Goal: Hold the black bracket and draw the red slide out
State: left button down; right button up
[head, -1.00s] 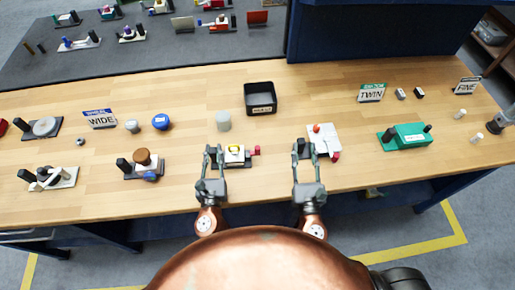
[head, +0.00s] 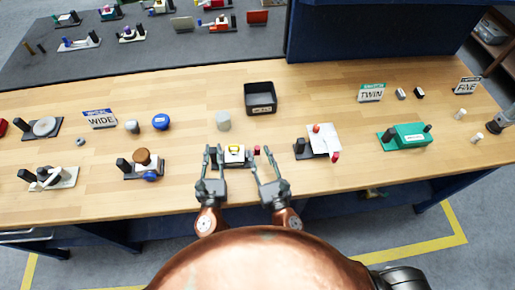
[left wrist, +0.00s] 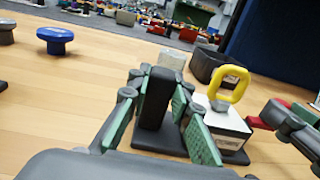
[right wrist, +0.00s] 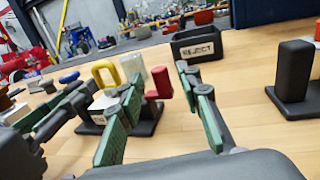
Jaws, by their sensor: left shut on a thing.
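The black bracket (left wrist: 156,98) is an upright post at the left end of a small unit, seen in the left wrist view. My left gripper (head: 213,158) is shut on it, with one finger on each side. The unit has a white block (head: 234,157) with a yellow ring (left wrist: 230,84) on top. The red slide (head: 256,150) sits at the unit's right end; it also shows upright in the right wrist view (right wrist: 159,82). My right gripper (head: 264,160) is open and empty, in front of the red slide, which appears between its fingertips but not gripped.
A black reject bin (head: 260,97) stands behind. Another unit with a black post (head: 300,147) and white block (head: 325,140) stands to the right. The wood in front of the bin is clear.

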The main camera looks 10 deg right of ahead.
jog(key=shift+w+a, duration=0.15)
jog(key=shift+w, duration=0.6)
jog(key=shift+w+a, duration=0.1)
jog(key=shift+w, duration=0.6)
grip_shut()
